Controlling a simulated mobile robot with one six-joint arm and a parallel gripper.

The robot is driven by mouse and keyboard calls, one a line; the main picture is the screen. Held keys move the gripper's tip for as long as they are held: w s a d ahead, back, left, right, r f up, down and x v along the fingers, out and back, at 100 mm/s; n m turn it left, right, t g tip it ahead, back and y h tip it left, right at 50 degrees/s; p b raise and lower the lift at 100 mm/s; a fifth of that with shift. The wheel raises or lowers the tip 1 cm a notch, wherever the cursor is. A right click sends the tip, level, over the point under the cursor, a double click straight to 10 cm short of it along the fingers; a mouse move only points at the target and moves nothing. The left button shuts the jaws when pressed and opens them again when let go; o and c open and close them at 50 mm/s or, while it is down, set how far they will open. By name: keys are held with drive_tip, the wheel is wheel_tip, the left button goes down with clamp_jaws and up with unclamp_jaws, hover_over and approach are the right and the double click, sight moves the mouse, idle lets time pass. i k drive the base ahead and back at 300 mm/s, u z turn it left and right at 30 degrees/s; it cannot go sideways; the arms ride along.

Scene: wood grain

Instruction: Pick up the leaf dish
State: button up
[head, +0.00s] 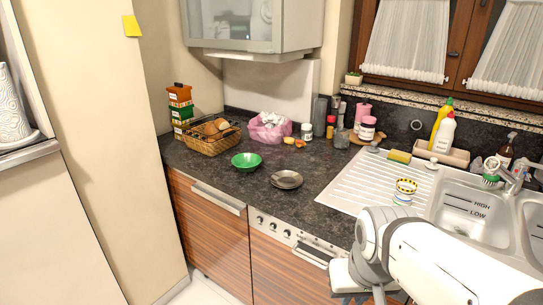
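A green dish (246,160) sits upright on the dark countertop (228,188), left of the middle of the head view. It best fits the leaf dish, though a leaf shape is too small to make out. A grey shallow dish (287,180) lies to its right, apart from it. My gripper (362,297) is at the bottom edge, low and in front of the counter, well right of and nearer than the green dish. Its fingers are mostly cut off by the frame, so open or shut does not show.
A wicker basket (207,143) and a pink bag-like container (269,131) stand behind the green dish. Jars and bottles line the wall. A ribbed drainboard (343,185) and sink (470,207) are at right.

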sight(246, 163)
drive_tip(key=z, duration=3.1)
drive_tip(key=k, duration=3.05)
drive_tip(key=u, duration=1.85)
drive_tip(key=i, duration=1.45)
